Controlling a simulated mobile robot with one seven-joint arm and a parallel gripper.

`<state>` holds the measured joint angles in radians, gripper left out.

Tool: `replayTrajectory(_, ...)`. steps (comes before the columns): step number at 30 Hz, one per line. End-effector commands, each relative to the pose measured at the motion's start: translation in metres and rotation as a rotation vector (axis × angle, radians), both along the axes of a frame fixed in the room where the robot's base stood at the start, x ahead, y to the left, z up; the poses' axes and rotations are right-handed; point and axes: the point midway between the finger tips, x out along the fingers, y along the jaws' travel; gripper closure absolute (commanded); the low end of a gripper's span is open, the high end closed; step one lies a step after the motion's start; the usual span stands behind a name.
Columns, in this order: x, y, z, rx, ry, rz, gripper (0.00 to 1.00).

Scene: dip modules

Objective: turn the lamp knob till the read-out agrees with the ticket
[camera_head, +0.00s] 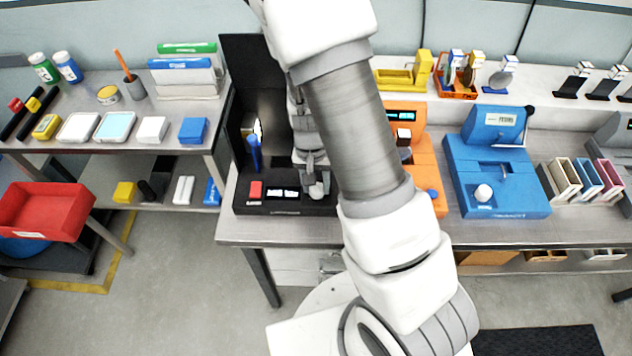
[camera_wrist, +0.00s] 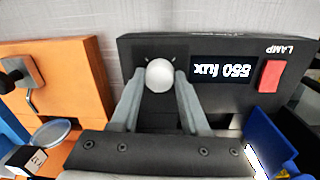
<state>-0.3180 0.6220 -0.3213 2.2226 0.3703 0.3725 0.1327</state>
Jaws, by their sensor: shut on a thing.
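The black lamp unit (camera_head: 285,208) stands on the bench in the head view, with a lit read-out (camera_head: 283,193), a red button (camera_head: 256,190) and a pale round knob (camera_head: 317,190). In the wrist view the unit is upside down, with the white knob (camera_wrist: 159,75) between the two grey fingers. My gripper (camera_wrist: 158,98) is shut on the knob from both sides. The read-out (camera_wrist: 221,71) is inverted there and seems to show 550 lux. I cannot make out a ticket with its value in either view.
An orange device (camera_head: 425,165) stands close right of the lamp unit, partly behind my arm. A blue device (camera_head: 495,178) is further right. A blue object (camera_head: 254,152) stands close behind the red button. A side shelf with small goods is at left.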

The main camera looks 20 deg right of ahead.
Motion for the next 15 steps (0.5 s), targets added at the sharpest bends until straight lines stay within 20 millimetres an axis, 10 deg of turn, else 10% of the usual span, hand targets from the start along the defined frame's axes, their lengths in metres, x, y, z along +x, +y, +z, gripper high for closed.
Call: replayTrajectory(15,0.0009,-0.0003,0.0013,-0.001,0.001,-0.478,1.0)
